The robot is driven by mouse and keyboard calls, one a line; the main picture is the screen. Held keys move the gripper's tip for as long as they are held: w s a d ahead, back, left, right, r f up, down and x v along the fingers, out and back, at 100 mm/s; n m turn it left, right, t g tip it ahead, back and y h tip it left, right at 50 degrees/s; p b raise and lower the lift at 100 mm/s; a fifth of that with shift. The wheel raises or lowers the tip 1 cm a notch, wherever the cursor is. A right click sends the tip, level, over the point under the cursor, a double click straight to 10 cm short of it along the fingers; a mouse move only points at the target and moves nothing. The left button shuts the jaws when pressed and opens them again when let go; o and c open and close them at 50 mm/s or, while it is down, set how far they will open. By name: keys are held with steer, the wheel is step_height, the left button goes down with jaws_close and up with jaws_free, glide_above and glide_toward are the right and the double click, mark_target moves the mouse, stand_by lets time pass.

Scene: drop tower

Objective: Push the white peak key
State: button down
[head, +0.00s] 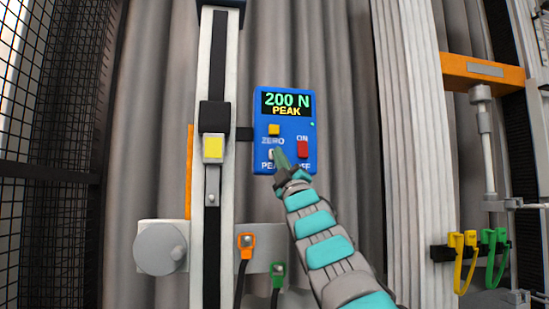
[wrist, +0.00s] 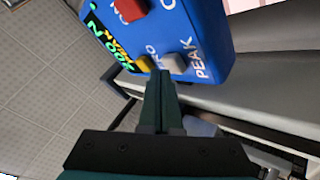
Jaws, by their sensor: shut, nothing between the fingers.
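The blue force meter (head: 261,124) hangs beside the white vertical rail, and its display reads "200 N" and "PEAK". The white peak key (head: 272,154) is low on its left side, partly hidden by my gripper (head: 280,152). In the wrist view the white key (wrist: 175,62) sits beside the "PEAK" label. My gripper (wrist: 162,74) is shut and empty, its tips just in front of the meter, close to the white key. I cannot tell whether they touch it.
The yellow zero key (head: 274,130) is above the white key, and the red on/off switch (head: 302,148) is to the right. Orange (head: 247,241) and green (head: 278,268) clips are below.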

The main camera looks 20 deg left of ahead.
steer(key=shift+s+d, duration=0.2)
steer(key=shift+s, duration=0.2)
steer(key=shift+b, duration=0.3)
steer(key=shift+s+d+b, duration=0.45)
steer(key=shift+s+b, duration=0.05)
steer(key=shift+s, duration=0.2)
steer(key=shift+s+d+b, duration=0.45)
steer(key=shift+s, duration=0.3)
steer(key=shift+s+d+b, duration=0.45)
steer(key=shift+s+b, duration=0.05)
steer(key=shift+s, duration=0.2)
